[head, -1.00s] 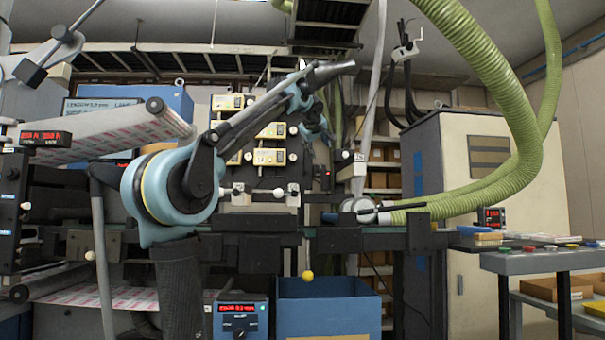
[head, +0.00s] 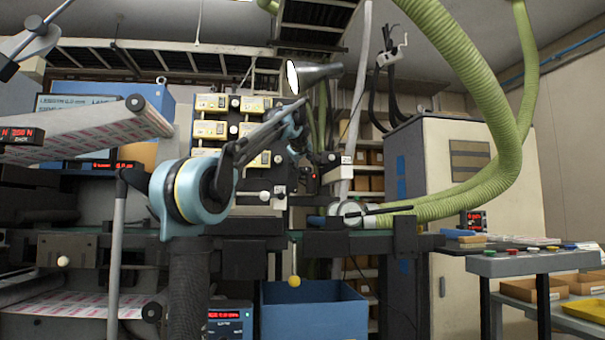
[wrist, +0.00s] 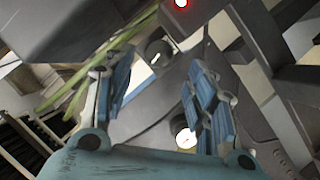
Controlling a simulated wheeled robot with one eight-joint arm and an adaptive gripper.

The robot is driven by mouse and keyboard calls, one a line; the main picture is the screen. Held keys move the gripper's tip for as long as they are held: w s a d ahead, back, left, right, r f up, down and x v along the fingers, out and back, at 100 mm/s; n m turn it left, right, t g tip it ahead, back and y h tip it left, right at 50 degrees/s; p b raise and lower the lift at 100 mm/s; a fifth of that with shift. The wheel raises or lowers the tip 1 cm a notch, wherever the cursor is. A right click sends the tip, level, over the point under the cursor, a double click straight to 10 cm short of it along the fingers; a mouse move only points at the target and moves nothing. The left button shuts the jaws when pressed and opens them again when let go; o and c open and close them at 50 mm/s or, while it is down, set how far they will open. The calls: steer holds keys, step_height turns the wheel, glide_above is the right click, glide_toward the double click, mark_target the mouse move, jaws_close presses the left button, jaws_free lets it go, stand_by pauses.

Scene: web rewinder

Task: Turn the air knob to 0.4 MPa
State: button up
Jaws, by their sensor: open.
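In the wrist view a small round dark knob (wrist: 157,52) with a white pointer line sits on a grey plate. It appears between the two blue-padded fingers of my gripper (wrist: 160,88), which is open and empty. A round white-faced dial (wrist: 184,137), perhaps the pressure gauge, shows beside the right finger, partly covered by it. Its reading is too small to tell. I cannot tell how far the knob is from the fingertips. In the head view my gripper is small and partly hidden at the end of my arm, in front of the machine; the knob cannot be made out there.
A red light (wrist: 181,3) glows at the wrist view's top edge, and dark bars cross its right side. In the head view, yellow-framed panels (head: 210,130) stand behind my arm. A green hose (head: 505,130) curves at right. A blue bin (head: 315,312) stands below.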

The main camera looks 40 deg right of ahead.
mark_target(305, 169)
steer(key=shift+x, duration=2.55)
steer(key=shift+c, duration=0.2)
steer(key=c, duration=1)
steer(key=shift+c, duration=0.2)
